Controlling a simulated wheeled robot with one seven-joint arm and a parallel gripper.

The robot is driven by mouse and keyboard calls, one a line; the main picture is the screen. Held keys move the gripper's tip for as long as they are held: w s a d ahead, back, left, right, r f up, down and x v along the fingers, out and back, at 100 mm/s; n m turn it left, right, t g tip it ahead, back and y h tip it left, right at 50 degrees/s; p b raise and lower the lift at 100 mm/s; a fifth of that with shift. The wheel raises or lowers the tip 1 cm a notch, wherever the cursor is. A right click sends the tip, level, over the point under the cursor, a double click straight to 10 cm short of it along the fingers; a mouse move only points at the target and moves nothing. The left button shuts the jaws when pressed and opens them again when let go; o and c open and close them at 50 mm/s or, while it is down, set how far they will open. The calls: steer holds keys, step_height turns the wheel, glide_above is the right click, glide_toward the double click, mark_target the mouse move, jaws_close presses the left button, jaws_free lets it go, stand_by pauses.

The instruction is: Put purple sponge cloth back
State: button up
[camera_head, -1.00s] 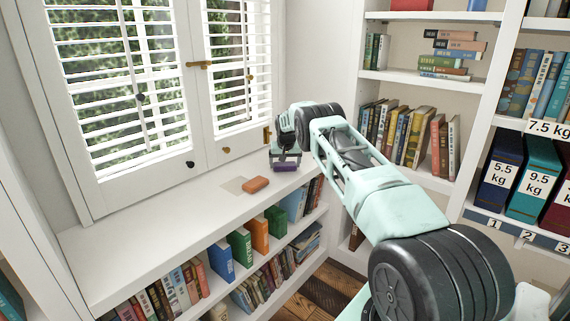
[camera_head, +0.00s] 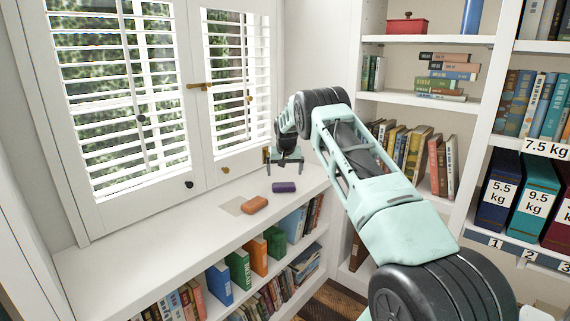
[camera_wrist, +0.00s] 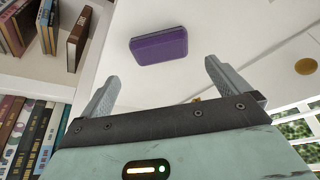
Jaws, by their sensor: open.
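The purple sponge cloth (camera_head: 284,187) lies flat on the white counter (camera_head: 130,250) below the window, near its far right end. It also shows in the wrist view (camera_wrist: 159,46), beyond my fingertips and apart from them. My gripper (camera_head: 284,168) is open and empty above and just behind the cloth in the head view. Both fingers show in the wrist view (camera_wrist: 157,82), spread wide with nothing between them. An orange-brown block (camera_head: 254,205) lies on the counter left of the cloth, partly over a pale grey square patch (camera_head: 232,206).
The shuttered window (camera_head: 130,95) stands close behind the counter. Shelves of books (camera_head: 240,270) lie under the counter front, and a tall bookcase (camera_head: 485,140) stands to the right. The left part of the counter is clear.

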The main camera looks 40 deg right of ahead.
steer(key=shift+v, duration=2.15)
steer(key=s+a+r+n+y, duration=0.1)
steer(key=a+r+n+y, duration=0.15)
steer(key=a, duration=1.35)
steer(key=s+a+r+n+y, duration=0.1)
steer(key=s+a+r+n, duration=0.15)
steer(key=a, duration=1.45)
steer(key=s+a+r+n+g+y, duration=0.1)
steer(key=s+a, duration=0.3)
steer(key=a, duration=0.2)
steer(key=s+a+r+n, duration=0.2)
steer(key=s+a, duration=0.2)
steer(key=a, duration=0.3)
steer(key=s+a+n+g, duration=0.1)
steer(key=s+a+n, duration=0.1)
steer(key=s+a, duration=0.6)
steer(key=s+a+n+g, duration=0.1)
steer(key=s+a+n, duration=0.25)
steer(key=s, duration=0.75)
steer(key=s+f+n, duration=0.2)
steer(key=s, duration=1.3)
steer(key=shift+d+f+h, duration=0.2)
steer(key=shift+h, duration=0.25)
steer(key=shift+r+n, duration=0.1)
steer(key=shift+n, duration=0.15)
